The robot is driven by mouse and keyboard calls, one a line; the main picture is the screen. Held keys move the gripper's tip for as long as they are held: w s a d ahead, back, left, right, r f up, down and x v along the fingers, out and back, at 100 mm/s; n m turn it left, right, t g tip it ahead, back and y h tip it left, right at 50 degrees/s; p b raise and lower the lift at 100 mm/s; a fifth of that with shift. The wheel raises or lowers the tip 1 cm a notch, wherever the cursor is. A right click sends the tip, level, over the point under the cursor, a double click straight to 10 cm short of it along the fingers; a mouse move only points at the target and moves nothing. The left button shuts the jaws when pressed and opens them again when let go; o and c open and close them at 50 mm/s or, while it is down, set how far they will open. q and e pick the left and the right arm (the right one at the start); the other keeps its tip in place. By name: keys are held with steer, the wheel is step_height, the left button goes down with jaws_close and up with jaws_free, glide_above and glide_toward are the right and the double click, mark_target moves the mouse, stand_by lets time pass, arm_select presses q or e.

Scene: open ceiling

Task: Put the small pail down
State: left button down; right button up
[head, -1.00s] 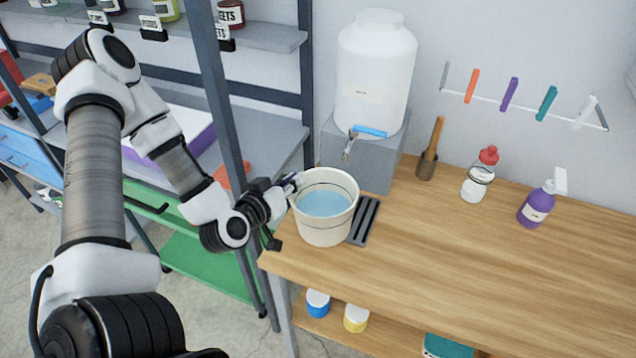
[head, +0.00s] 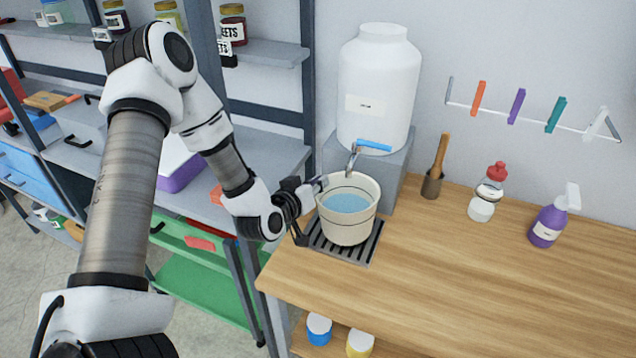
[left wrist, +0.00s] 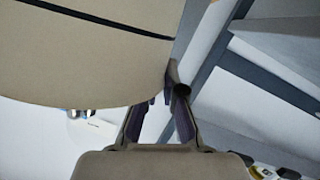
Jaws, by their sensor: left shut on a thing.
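The small pail (head: 347,226) is cream-coloured, upright, and holds blue water. It is over the dark slatted drip tray (head: 366,252) at the left end of the wooden counter, just below the tap of the white water tank. I cannot tell whether its base touches the tray. My left gripper (head: 318,187) is shut on the pail's rim at its left side. In the left wrist view, the pail's wall (left wrist: 85,60) fills the upper left, beside my left gripper's fingers (left wrist: 165,105). My right gripper is not in view.
The white tank (head: 375,90) with a blue-handled tap (head: 374,146) stands on a grey block (head: 395,175) behind the pail. A wooden-handled tool (head: 436,170), a red-capped bottle (head: 487,192) and a purple spray bottle (head: 549,222) stand to the right. The counter's front right is clear.

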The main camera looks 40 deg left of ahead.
arm_select(q)
steer(key=shift+s+d, duration=0.1)
steer(key=c, duration=1.3)
jaws_free()
steer(key=shift+o, duration=0.2)
steer(key=shift+s+r, duration=0.15)
steer(key=a+p+v, duration=0.1)
steer(key=p+v, duration=0.6)
steer(key=v, duration=0.4)
steer(key=shift+s+d, duration=0.4)
steer(key=shift+d, duration=0.05)
steer(key=shift+r, duration=0.1)
